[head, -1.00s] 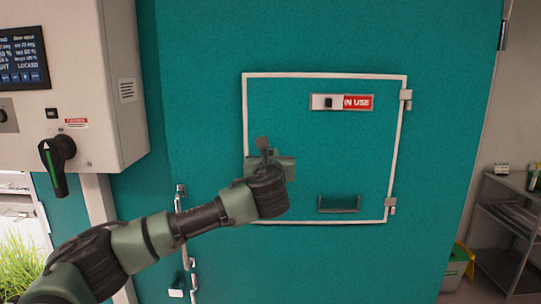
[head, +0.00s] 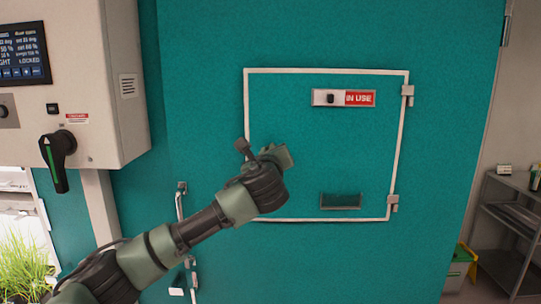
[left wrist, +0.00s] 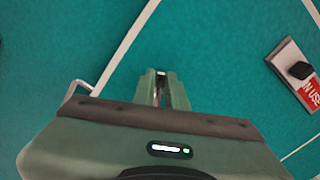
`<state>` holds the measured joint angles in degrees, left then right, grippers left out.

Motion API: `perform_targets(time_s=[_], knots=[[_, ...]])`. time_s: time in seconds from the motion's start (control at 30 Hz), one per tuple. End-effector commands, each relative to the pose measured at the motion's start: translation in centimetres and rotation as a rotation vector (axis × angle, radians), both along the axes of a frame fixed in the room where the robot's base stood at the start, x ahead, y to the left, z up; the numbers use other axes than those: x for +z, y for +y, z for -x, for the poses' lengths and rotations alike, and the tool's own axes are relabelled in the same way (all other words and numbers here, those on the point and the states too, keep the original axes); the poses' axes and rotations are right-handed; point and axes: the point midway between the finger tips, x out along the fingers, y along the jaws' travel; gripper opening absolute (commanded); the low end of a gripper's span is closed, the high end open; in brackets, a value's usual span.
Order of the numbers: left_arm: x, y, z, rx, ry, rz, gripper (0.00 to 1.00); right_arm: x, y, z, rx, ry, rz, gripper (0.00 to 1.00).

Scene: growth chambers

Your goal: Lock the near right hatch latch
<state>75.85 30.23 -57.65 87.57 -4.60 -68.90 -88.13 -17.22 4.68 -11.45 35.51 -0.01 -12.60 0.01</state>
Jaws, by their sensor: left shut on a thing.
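The hatch is a teal panel with a white frame (head: 326,71) on a large teal door. My left gripper (head: 277,157) is in front of the hatch, near its left side. In the left wrist view, its fingers (left wrist: 161,88) are shut on a small latch part, of which only a little metal shows between the tips. The hatch's white frame line (left wrist: 124,46) runs just left of the fingers. The rest of the latch is hidden by my gripper in the head view. My right gripper is not in view.
A slider plate (head: 343,98) shows a red "IN USE" sign. Two hinges (head: 407,95) are on the hatch's right edge, and a small dark tray (head: 340,201) is low on it. A control box (head: 80,70) with a black handle (head: 57,158) stands at left.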

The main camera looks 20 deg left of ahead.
Motion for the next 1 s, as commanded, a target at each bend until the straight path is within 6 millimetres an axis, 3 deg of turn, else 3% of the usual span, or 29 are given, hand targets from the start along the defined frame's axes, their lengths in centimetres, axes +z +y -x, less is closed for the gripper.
perform_targets(time_s=[1.0], knots=[[-1.5, 0.9, 0.2, 0.000, -0.253, 0.887, 0.00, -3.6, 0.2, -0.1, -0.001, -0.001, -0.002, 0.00]])
